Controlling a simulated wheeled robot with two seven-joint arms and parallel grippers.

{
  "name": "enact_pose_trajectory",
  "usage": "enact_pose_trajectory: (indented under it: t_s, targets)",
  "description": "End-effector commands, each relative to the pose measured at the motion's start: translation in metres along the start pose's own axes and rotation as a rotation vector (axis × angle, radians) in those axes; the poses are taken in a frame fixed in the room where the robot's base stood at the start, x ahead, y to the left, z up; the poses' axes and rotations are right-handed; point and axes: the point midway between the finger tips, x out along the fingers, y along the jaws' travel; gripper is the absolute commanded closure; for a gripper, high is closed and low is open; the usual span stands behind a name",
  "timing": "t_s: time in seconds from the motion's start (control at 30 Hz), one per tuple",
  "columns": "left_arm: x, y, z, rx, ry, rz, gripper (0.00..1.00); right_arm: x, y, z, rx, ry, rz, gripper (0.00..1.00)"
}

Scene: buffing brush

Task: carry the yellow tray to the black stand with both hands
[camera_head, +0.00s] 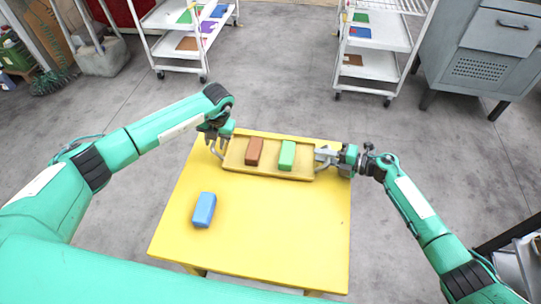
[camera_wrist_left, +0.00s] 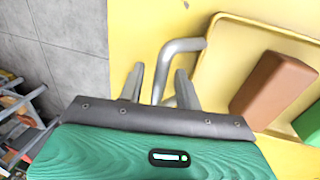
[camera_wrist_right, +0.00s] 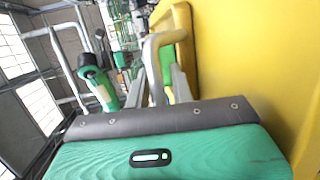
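The shallow yellow tray (camera_head: 270,169) lies on the far part of the yellow table, with a metal handle at each end. It holds a brown block (camera_head: 254,151) and a green block (camera_head: 287,155). My left gripper (camera_head: 217,143) is at the tray's left end; in the left wrist view its fingers (camera_wrist_left: 161,88) stand apart on either side of the handle (camera_wrist_left: 182,46). My right gripper (camera_head: 326,157) is at the right end; in the right wrist view its fingers (camera_wrist_right: 158,85) are apart with the handle (camera_wrist_right: 151,50) between them. I cannot make out a black stand.
A blue block (camera_head: 204,209) lies on the yellow table (camera_head: 270,230), outside the tray. White shelf carts (camera_head: 190,45) and (camera_head: 375,66) and a grey cabinet (camera_head: 490,55) stand beyond. Grey floor lies open between the table and the carts.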

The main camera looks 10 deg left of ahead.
Motion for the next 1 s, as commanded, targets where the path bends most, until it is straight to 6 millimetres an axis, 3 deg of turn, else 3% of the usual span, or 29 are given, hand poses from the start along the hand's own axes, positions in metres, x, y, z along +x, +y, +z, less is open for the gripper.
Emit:
enact_pose_trajectory:
  t_s: [0.27, 0.4, 0.47, 1.0]
  targets:
    - [0.001, 0.000, 0.000, 0.000, 0.000, 0.000, 0.66, 0.001, 0.000, 0.000, 0.000, 0.000, 0.000, 0.77]
    - [0.001, 0.000, 0.000, 0.000, 0.000, 0.000, 0.92, 0.001, 0.000, 0.000, 0.000, 0.000, 0.000, 1.00]
    - [0.001, 0.000, 0.000, 0.000, 0.000, 0.000, 1.00, 0.001, 0.000, 0.000, 0.000, 0.000, 0.000, 1.00]
    - [-0.009, 0.002, 0.001, 0.000, -0.001, 0.000, 1.00, -0.001, 0.010, 0.001, -0.001, -0.001, 0.001, 1.00]
